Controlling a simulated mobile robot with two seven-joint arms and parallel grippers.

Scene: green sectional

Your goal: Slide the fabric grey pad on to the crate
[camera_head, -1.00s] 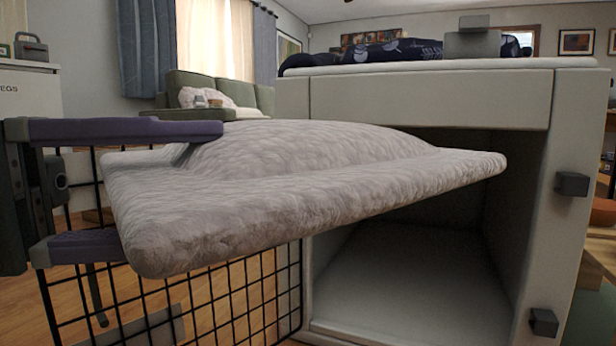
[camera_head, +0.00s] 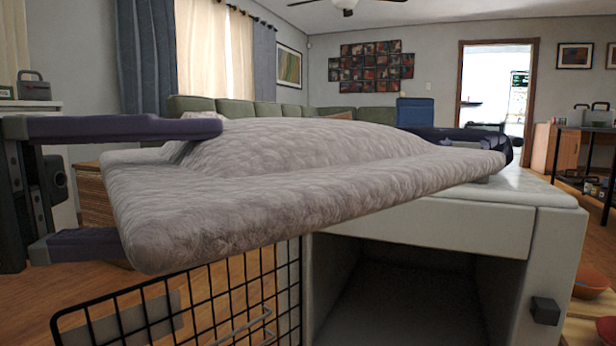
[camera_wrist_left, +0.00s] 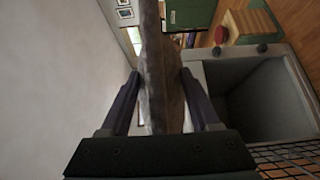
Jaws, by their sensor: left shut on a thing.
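The grey fabric pad (camera_head: 300,180) fills the middle of the head view, roughly level, with a raised padded hump at its back. My left gripper (camera_head: 135,187) is shut on its left end, one finger above and one below. In the left wrist view the pad (camera_wrist_left: 160,80) stands between the two fingers of the gripper (camera_wrist_left: 160,97). The crate (camera_head: 450,225) is white with a flat top and an open dark front; it also shows in the wrist view (camera_wrist_left: 195,70). The pad hangs in front of and above the crate's top edge.
The black wire door (camera_head: 200,300) of the crate stands open below the pad. A dark latch block (camera_head: 545,310) sticks out at the front right. A green sofa (camera_head: 290,108) is behind.

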